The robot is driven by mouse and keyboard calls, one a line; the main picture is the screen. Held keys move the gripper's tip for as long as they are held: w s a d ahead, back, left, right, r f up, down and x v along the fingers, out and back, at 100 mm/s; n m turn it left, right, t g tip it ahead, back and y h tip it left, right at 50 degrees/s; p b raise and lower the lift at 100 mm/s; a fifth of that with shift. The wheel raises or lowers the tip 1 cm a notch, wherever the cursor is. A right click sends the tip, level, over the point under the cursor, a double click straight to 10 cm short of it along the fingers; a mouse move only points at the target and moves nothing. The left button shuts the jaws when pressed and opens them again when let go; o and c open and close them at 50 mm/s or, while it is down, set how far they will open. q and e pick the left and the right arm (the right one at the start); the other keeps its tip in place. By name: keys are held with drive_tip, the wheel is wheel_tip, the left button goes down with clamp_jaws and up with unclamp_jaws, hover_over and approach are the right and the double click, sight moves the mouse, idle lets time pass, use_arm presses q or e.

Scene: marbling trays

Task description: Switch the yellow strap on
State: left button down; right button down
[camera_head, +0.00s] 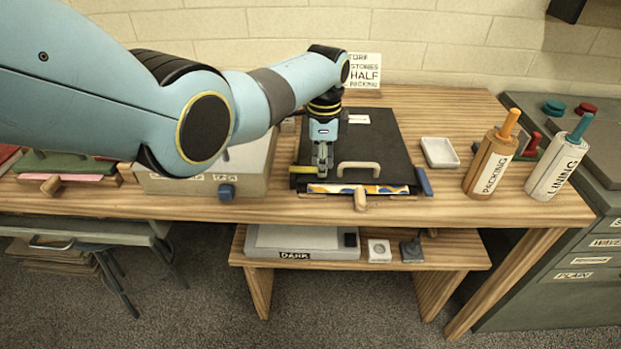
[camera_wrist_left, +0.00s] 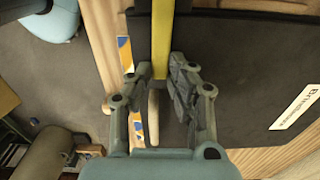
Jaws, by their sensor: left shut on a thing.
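The yellow strap (camera_head: 301,171) shows as a short bar at the front left of a black board (camera_head: 382,140) on the wooden bench. In the left wrist view the yellow strap (camera_wrist_left: 162,35) runs as a long band down between the finger pads. My left gripper (camera_head: 322,168) points down over the board's front left part and is shut on the strap; in the wrist view its fingers (camera_wrist_left: 161,75) close from both sides. The gripper partly hides the strap in the head view. My right gripper is in neither view.
A patterned sheet (camera_head: 355,189) shows under the board's front edge. A blue strap (camera_head: 424,182) is at its right and a wooden knob (camera_head: 361,199) in front. A grey box (camera_head: 250,165) stands left.

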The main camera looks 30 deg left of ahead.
use_arm(q)
drive_tip(key=shift+w+a, duration=0.1)
drive_tip(key=shift+w, duration=0.1)
drive_tip(key=shift+n, duration=0.3)
drive_tip(key=c, duration=1.2)
unclamp_jaws()
drive_tip(key=shift+c, duration=0.2)
drive_tip(key=shift+r, duration=0.1)
wheel_tip(320, 180, up, 12)
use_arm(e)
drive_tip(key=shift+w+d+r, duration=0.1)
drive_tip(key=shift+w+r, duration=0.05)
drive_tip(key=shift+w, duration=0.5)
